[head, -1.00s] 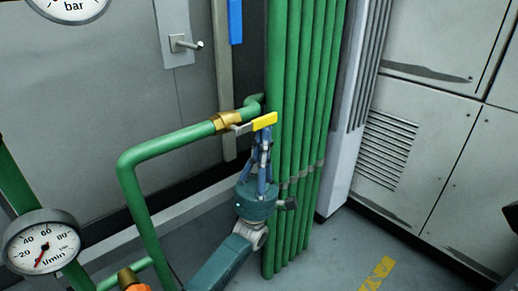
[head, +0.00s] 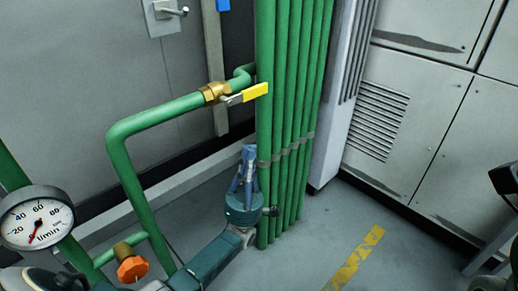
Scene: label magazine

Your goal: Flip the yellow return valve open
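The yellow return valve handle (head: 256,92) is a grey lever with a yellow grip. It sits on a brass valve body (head: 214,92) in the green pipe, in the head view's upper middle. The lever points right, roughly in line with the pipe run to its left. My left gripper (head: 249,150) points up below the handle, clear of it, with nothing seen in it. Its fingers look close together from this side, so their opening is unclear. My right gripper is not clearly seen; only dark parts of my body show at the right edge.
Several vertical green pipes (head: 291,120) stand just right of the handle. A flow gauge (head: 37,218) and an orange knob (head: 132,269) are at lower left. Grey cabinets (head: 400,120) stand at right. The floor with the yellow stripe (head: 355,258) is clear.

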